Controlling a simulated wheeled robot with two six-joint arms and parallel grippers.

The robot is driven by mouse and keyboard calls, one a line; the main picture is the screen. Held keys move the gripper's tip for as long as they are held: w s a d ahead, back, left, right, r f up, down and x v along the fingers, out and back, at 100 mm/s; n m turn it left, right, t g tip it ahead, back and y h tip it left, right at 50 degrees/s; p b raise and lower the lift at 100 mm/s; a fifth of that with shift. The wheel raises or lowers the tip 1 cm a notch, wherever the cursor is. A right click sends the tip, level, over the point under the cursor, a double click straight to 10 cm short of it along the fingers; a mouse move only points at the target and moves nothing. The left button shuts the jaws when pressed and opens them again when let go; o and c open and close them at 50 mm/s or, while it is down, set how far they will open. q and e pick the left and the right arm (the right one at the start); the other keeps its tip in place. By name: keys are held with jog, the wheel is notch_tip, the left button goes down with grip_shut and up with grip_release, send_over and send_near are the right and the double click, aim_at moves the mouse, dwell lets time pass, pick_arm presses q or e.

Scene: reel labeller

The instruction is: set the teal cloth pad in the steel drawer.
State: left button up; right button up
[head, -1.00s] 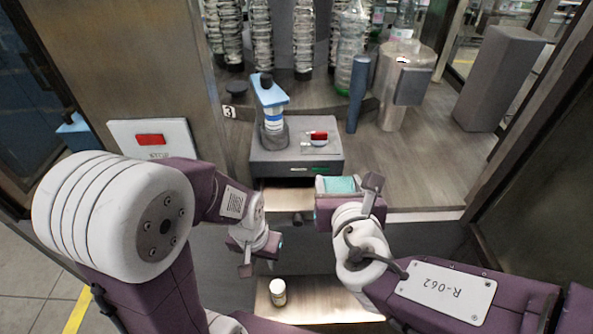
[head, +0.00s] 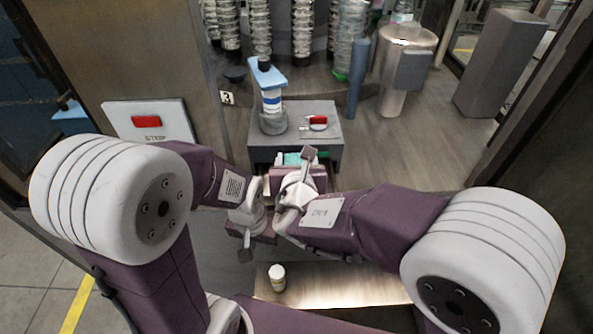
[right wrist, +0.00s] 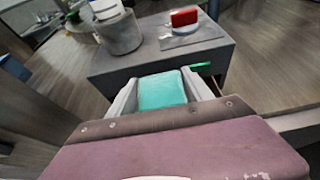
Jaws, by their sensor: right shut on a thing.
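The teal cloth pad (head: 292,158) is in my right gripper (head: 298,166), at the front of the grey unit. In the right wrist view the teal pad (right wrist: 162,90) sits between the two pale fingers, which are shut on it. The steel drawer (head: 268,176) stands out below the grey unit. My right gripper and wrist hide most of it, so I cannot tell whether the pad touches it. My left gripper (head: 252,243) hangs lower and to the left, close to the right wrist, with nothing visible in it. Its jaw opening is unclear.
A small white jar (head: 277,278) stands on a lower steel shelf (head: 345,287). A blue cylinder (head: 357,75) and steel canister (head: 400,75) stand behind.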

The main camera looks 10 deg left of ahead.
notch_tip(320, 180, down, 4)
jog(key=shift+w+a+b, duration=0.1)
jog(key=shift+w+b, duration=0.05)
jog(key=shift+b, duration=0.15)
jog(key=shift+f+b, duration=0.55)
jog(key=shift+b, duration=0.2)
jog(key=shift+f, duration=0.1)
jog(key=o, duration=1.3)
